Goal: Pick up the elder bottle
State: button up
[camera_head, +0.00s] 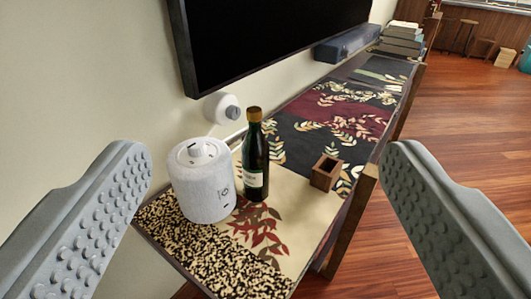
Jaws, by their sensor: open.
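A dark green bottle (256,165) with a gold-brown cap and a pale label stands upright on a long narrow table (305,212) with a patterned cloth top. It stands just right of a light grey cylinder-shaped device (203,185). My gripper (268,168) is open and empty, with one grey studded finger at the left and one at the right. The bottle lies between the fingers in the picture, farther off than the fingertips. Nothing touches the bottle from my side.
A small brown open wooden box (325,172) sits right of the bottle. A white round object (223,108) is by the wall behind. A black screen (270,35) hangs above the table. A book stack (402,38) and a dark blue box (347,44) are far back.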

aim_at(254, 148)
jog(key=k+l+u, duration=0.2)
jog(key=l, duration=0.2)
jog(key=k+l+u, duration=0.2)
jog(key=l, duration=0.2)
jog(key=k+l+u, duration=0.2)
jog(key=l, duration=0.2)
jog(key=i, duration=0.1)
